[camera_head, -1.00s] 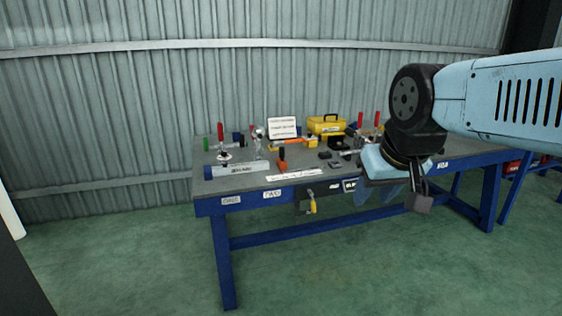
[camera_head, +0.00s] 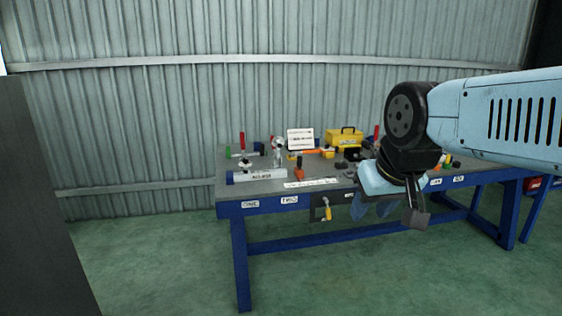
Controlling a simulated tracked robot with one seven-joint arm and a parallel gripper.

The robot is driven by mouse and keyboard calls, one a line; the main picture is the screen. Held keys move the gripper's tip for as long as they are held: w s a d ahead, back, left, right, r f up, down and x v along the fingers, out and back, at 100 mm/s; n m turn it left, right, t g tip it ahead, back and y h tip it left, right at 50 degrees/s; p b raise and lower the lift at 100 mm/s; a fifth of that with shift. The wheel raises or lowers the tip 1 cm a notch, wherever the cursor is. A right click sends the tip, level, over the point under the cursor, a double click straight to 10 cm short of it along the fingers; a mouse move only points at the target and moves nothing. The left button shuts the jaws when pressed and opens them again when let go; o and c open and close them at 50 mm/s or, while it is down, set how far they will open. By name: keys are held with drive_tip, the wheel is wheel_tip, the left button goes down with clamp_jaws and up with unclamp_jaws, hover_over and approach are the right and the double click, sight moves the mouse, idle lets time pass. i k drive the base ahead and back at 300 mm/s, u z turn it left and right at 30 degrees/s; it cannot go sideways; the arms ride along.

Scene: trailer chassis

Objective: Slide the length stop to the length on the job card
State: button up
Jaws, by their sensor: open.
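A white card with dark lines of text (camera_head: 300,139) stands upright at the back of the workbench; its writing is too small to read. A pale bar with a dark label (camera_head: 262,175) lies at the bench's left front. An orange-and-black piece (camera_head: 299,172) stands just right of the bar. A white marked strip (camera_head: 310,183) lies along the front edge. I cannot tell which of these is the length stop. My gripper (camera_head: 414,217) hangs in front of the bench, open and apart from everything on it, and my arm hides part of the bench's right side.
The blue-framed workbench (camera_head: 232,197) carries red-handled clamps (camera_head: 242,140) and a yellow toolbox (camera_head: 344,137). A yellow-handled tool (camera_head: 327,212) hangs at its front. A dark panel (camera_head: 40,200) stands close on the left. The green floor (camera_head: 160,260) before the bench is clear.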

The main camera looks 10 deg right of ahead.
sight(300, 172)
drive_tip(key=u, duration=0.4)
drive_tip(key=i, duration=2.05)
drive_tip(key=z, duration=0.75)
drive_tip(key=k, duration=0.85)
drive_tip(key=z, duration=0.25)
drive_tip(key=i, duration=0.9)
drive_tip(key=u, duration=0.1)
